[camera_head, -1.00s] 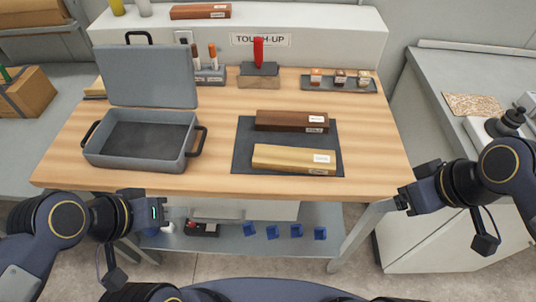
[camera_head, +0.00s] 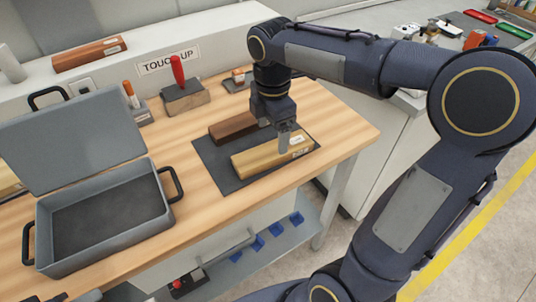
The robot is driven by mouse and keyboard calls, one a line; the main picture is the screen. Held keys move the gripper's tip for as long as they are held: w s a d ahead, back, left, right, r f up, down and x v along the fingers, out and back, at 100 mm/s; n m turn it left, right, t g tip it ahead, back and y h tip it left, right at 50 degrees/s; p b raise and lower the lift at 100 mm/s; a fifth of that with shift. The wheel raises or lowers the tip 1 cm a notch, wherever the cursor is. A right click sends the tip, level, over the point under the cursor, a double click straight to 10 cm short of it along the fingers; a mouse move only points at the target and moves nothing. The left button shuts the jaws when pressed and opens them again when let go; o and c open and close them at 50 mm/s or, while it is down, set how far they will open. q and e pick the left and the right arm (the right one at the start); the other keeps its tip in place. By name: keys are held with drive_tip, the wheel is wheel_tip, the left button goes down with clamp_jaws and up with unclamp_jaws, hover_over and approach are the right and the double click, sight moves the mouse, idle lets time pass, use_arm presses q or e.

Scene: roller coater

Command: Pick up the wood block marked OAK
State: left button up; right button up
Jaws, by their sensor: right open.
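A pale wood block (camera_head: 258,160) lies on a dark mat (camera_head: 215,170) on the workbench. It has a white label near its right end, too small to read, so I cannot confirm it is the OAK one. A dark brown block (camera_head: 232,127) lies behind it, its right part hidden by my gripper. My right gripper (camera_head: 285,143) is open and points down at the right part of the pale block. A finger shows in front of the block's upper face; I cannot tell whether it touches. My left gripper is not clearly visible.
An open grey case (camera_head: 100,225) with its lid raised stands at the left. A stand with a red-handled tool (camera_head: 183,97), a marker holder (camera_head: 142,115) and a reddish block (camera_head: 90,54) on a ledge are behind. The bench front between case and mat is clear.

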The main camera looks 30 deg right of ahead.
sight(273, 149)
wheel_tip(273, 149, down, 5)
drive_tip(key=shift+s+d+f, duration=0.1)
drive_tip(key=shift+f, duration=0.1)
drive_tip(key=c, duration=1.2)
drive_tip(key=shift+r, duration=0.1)
